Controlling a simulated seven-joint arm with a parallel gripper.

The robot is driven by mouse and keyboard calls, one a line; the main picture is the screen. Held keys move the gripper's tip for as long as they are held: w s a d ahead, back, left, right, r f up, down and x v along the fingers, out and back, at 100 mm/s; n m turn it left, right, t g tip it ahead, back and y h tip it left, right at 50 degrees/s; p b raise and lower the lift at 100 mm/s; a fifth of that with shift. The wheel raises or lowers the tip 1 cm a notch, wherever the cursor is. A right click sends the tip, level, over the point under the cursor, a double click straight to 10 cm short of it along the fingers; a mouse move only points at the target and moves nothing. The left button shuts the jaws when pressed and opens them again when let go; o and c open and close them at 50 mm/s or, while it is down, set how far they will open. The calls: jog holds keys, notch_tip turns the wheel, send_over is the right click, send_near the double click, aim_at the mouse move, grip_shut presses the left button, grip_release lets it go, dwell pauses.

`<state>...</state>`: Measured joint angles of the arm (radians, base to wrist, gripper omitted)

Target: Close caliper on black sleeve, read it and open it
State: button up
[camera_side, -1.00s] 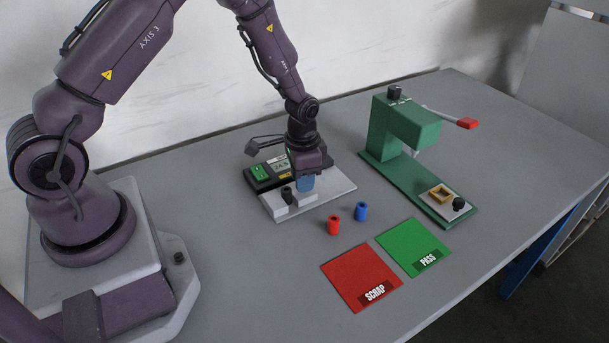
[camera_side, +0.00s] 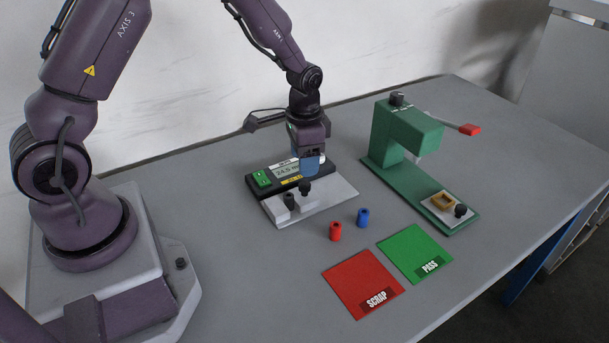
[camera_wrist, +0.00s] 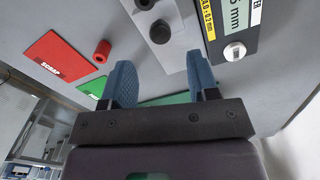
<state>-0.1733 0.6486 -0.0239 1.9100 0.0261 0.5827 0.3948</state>
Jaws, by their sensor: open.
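The caliper (camera_side: 335,192) is a light grey plate with white jaw blocks and a dark readout housing behind. Its display (camera_side: 287,171) appears to read 24.5 mm; only "5 mm" shows in the wrist view. The black sleeve (camera_side: 289,201) stands upright between the white blocks; any gap is too small to tell. A black knob (camera_side: 305,187) sits on the sliding jaw, also in the wrist view (camera_wrist: 160,32). My gripper (camera_side: 313,165), with blue fingers, is above and behind the knob, near the housing. Its fingers (camera_wrist: 160,68) are open and empty.
A red sleeve (camera_side: 335,231) and a blue sleeve (camera_side: 363,218) stand in front of the caliper. A green press (camera_side: 385,143) with a red-tipped lever stands right. Open table lies left.

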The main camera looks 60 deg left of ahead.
aim_at(305, 184)
notch_tip(305, 184, up, 6)
jog(key=shift+f, duration=0.1)
dwell(0.4)
notch_tip(305, 184, down, 13)
jog(key=shift+w+f, duration=0.1)
dwell(0.5)
jog(key=shift+c, duration=0.4)
grip_shut()
